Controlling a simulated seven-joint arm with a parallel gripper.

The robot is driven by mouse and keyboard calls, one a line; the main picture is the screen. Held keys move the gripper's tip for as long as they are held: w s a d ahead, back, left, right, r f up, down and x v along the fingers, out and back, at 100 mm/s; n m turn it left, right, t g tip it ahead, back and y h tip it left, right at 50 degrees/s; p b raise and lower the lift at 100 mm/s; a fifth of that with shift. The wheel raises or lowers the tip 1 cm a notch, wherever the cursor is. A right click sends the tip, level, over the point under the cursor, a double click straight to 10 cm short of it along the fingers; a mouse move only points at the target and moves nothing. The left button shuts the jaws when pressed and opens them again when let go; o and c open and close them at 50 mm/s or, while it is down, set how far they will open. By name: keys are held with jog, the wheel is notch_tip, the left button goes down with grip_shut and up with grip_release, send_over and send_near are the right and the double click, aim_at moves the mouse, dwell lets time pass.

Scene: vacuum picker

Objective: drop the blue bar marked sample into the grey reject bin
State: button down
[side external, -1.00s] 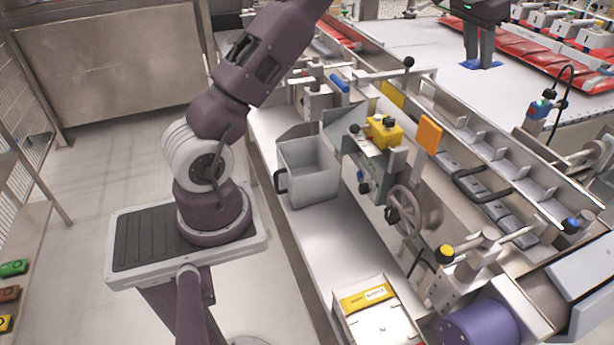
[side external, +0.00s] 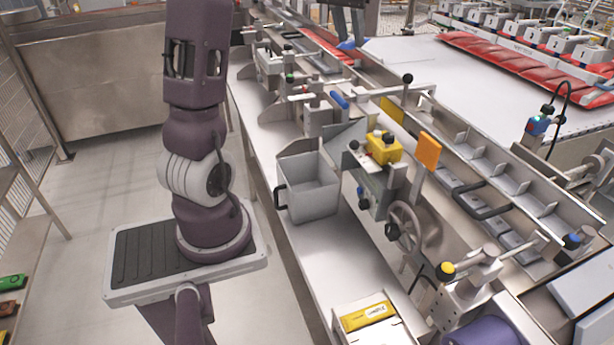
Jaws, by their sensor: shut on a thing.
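The blue bar (side external: 346,45) is a small blue shape at the top of the side view; its marking is too small to read. My gripper (side external: 346,34) is cut off by the top edge, its fingers pointing down and shut on the bar. The grey reject bin (side external: 309,196) is an open-topped box with a dark handle on its left side. It stands on the pale bench, lower in the picture than my gripper and a little to its left. The part of its inside that shows is empty.
Machine parts stand right of the bin, including a yellow block (side external: 384,149), an orange plate (side external: 429,151) and a handwheel (side external: 404,223). A box with a yellow label (side external: 367,316) sits at the front of the bench. The bench between box and bin is clear.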

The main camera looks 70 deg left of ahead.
jog(key=s+f+n, duration=0.2)
jog(key=s, duration=0.9)
notch_tip(320, 180, down, 33)
jog(key=shift+w+a+f+g+y, duration=0.15)
jog(key=shift+w+a+g+y, duration=0.05)
jog(key=shift+w+g+y, duration=0.2)
jog(key=c, duration=1.1)
grip_release()
jog(key=shift+o, duration=0.4)
jog(key=v, duration=0.7)
